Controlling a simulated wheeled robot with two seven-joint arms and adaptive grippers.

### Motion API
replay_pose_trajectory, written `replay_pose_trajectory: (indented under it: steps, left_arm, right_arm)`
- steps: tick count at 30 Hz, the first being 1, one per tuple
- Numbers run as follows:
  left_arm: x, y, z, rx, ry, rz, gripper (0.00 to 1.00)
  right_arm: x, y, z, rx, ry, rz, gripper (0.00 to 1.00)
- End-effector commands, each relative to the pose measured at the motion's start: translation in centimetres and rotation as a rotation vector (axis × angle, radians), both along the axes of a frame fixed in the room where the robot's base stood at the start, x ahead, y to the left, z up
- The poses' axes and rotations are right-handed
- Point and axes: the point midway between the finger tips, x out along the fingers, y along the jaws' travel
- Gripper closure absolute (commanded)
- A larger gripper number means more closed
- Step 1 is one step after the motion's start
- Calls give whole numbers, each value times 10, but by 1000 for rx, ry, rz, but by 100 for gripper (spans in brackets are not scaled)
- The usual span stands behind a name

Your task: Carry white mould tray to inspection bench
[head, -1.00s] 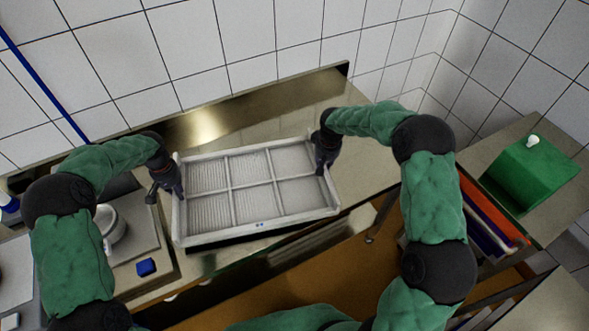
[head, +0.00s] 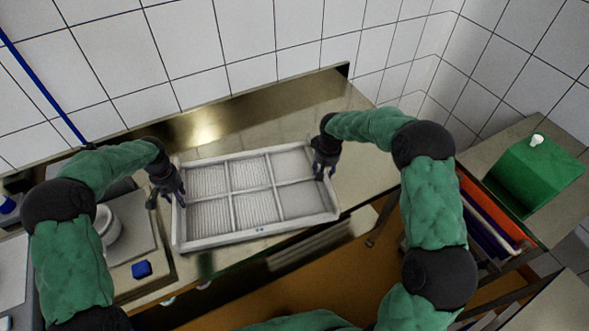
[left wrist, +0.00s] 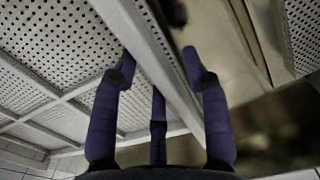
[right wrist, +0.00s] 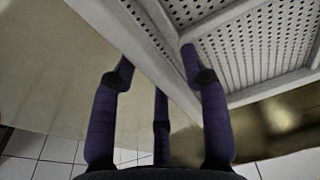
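The white mould tray (head: 232,196) is a pale frame with six compartments with perforated or ribbed floors. It appears to rest level on the steel bench (head: 321,101), close to the front edge. My left gripper (head: 168,198) is at its left side wall, with fingers apart on either side of that wall (left wrist: 150,62). My right gripper (head: 325,174) is at the right side wall, its fingers likewise apart around the wall (right wrist: 135,50). Gaps show between fingers and wall in both wrist views. The tray's underside is hidden.
A blue block (head: 142,269) and a round white container (head: 107,226) sit on a board left of the tray. A green box (head: 535,175) stands on a right-hand surface beside upright coloured panels (head: 490,218). A tiled wall is behind. The bench is clear behind the tray.

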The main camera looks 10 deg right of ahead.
Motion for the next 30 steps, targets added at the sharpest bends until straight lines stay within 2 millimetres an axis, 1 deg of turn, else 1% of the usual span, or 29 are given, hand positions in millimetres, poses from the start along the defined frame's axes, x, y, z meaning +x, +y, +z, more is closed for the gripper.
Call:
replay_pose_trajectory:
  steps: [7,11,14,21,24,30]
  left_arm:
    - [0,0,1,0,-1,0,55]
    - [1,0,12,1,-3,0,55]
    - [1,0,29,1,-5,-1,55]
    - [1,0,77,1,-4,0,55]
    - [1,0,93,1,-3,0,55]
    - [1,0,115,0,-1,0,55]
  right_arm:
    - [0,0,0,0,0,0,55]
    - [0,0,0,0,0,0,55]
    - [0,0,0,0,0,0,55]
    - [0,0,0,0,-1,-1,55]
    - [0,0,0,0,0,0,55]
    - [0,0,0,0,0,0,55]
